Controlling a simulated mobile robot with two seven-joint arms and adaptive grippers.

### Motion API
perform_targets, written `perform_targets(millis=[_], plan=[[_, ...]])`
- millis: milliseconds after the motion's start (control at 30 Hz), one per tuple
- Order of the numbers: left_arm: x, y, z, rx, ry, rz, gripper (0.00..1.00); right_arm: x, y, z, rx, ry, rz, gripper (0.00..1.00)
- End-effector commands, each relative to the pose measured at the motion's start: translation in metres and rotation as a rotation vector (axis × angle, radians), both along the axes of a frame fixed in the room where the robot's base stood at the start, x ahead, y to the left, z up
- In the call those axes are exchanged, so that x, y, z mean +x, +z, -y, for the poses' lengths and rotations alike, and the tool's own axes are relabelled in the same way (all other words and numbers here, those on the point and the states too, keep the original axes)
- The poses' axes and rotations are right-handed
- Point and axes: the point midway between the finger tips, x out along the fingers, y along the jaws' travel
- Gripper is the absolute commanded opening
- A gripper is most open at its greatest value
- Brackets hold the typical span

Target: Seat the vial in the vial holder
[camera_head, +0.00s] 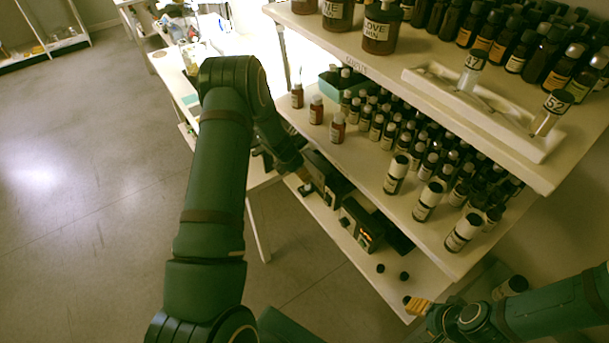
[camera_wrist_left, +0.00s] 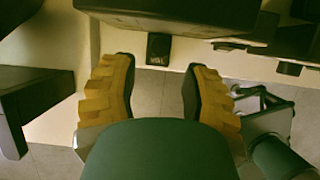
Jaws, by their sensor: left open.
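In the left wrist view my left gripper (camera_wrist_left: 160,82) is open, with its two yellow ridged fingers spread and nothing between their tips. Just beyond the tips is a small dark block (camera_wrist_left: 159,48) with pale marks, at the edge of a pale shelf; I cannot tell whether it is the vial holder. In the head view my left arm reaches to the dark devices, and its gripper is mostly hidden there. My right gripper (camera_head: 418,305) shows yellow finger parts at lower right, its opening unclear. I cannot single out the vial; several small bottles (camera_head: 377,128) stand on the middle shelf.
Dark devices, one with a lit display (camera_head: 364,237), stand on the lower shelf (camera_head: 425,276) near two small black pieces (camera_head: 404,276). White-capped bottles (camera_head: 428,201) line the middle shelf's edge. A white tray (camera_head: 480,106) lies on the top shelf. Open floor (camera_head: 90,200) is at left.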

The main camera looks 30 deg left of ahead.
Motion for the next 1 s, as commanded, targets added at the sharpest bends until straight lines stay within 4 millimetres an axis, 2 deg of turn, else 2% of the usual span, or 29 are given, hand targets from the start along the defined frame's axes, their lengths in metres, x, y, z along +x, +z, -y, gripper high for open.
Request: perform_targets(millis=[67,167,267,367,467,600,700,833,1000], plan=[[-0.003,0.008,-0.001,0.000,-0.001,0.000,0.47,0.000,0.001,0.000,0.000,0.000,0.000,0.47],[-0.009,0.008,0.006,0.014,-0.041,-0.007,0.47,0.000,0.002,0.000,0.001,0.000,0.000,0.47],[-0.027,-0.001,0.031,0.072,-0.211,-0.027,0.47,0.000,0.002,0.000,0.001,0.000,0.000,0.47],[-0.060,-0.016,0.076,0.179,-0.549,-0.042,0.47,0.000,0.002,0.000,0.001,0.000,0.000,0.47],[-0.101,-0.024,0.130,0.299,-0.999,-0.009,0.47,0.000,0.002,0.000,0.000,0.000,0.000,0.47],[-0.156,-0.021,0.199,0.445,-1.616,0.135,0.47,0.000,0.002,0.000,0.000,0.000,0.000,0.47],[-0.189,-0.012,0.238,0.527,-1.962,0.277,0.47,0.000,0.002,0.000,0.000,0.000,0.000,0.47],[-0.218,0.000,0.271,0.604,-2.240,0.440,0.47,0.000,0.002,0.000,0.000,0.000,0.000,0.47],[-0.230,0.006,0.284,0.645,-2.357,0.526,0.47,0.000,0.002,0.000,0.000,0.000,0.000,0.47]])
